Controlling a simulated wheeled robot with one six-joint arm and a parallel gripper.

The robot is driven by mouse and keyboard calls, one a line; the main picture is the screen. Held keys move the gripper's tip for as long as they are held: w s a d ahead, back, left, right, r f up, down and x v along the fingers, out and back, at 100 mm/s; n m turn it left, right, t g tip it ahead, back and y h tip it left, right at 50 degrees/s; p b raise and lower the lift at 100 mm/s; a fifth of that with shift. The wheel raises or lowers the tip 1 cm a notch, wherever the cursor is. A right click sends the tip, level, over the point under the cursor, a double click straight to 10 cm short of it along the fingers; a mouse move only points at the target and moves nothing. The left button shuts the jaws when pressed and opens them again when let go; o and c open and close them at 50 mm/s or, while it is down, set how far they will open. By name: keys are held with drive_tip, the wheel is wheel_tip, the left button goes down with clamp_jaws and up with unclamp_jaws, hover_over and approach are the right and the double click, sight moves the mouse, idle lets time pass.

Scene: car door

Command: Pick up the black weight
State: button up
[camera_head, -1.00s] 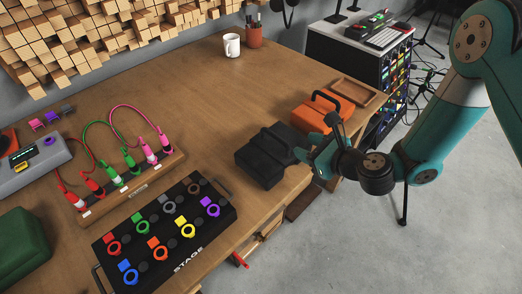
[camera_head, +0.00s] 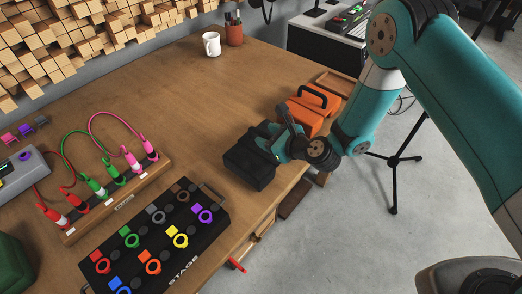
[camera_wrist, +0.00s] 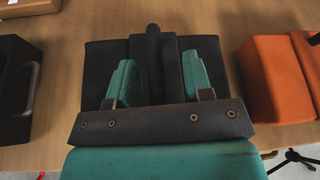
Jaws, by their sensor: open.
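The black weight (camera_head: 246,166) is a dark block with a raised handle, sitting on the wooden table near its right front edge. In the wrist view the weight (camera_wrist: 102,65) fills the middle, and its handle bar runs between my two teal fingers. My gripper (camera_wrist: 158,72) is open, one finger on each side of the handle, with a visible gap at least on the left. In the head view my gripper (camera_head: 281,145) is at the weight's right side and hides part of its handle. Contact with the weight cannot be told.
An orange weight (camera_head: 306,117) stands just beyond, near a wooden tray (camera_head: 334,84). The black STAGE box (camera_head: 175,248) lies to the front left, and a wooden cable board (camera_head: 125,204) behind it. A white mug (camera_head: 211,44) stands at the back. The table's middle is clear.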

drive_tip(key=shift+a, duration=0.15)
drive_tip(key=shift+c, duration=0.3)
drive_tip(key=shift+a, duration=0.1)
drive_tip(key=c, duration=0.3)
clamp_jaws()
drive_tip(key=shift+s, duration=0.1)
idle(0.3)
drive_tip(key=shift+r, duration=0.15)
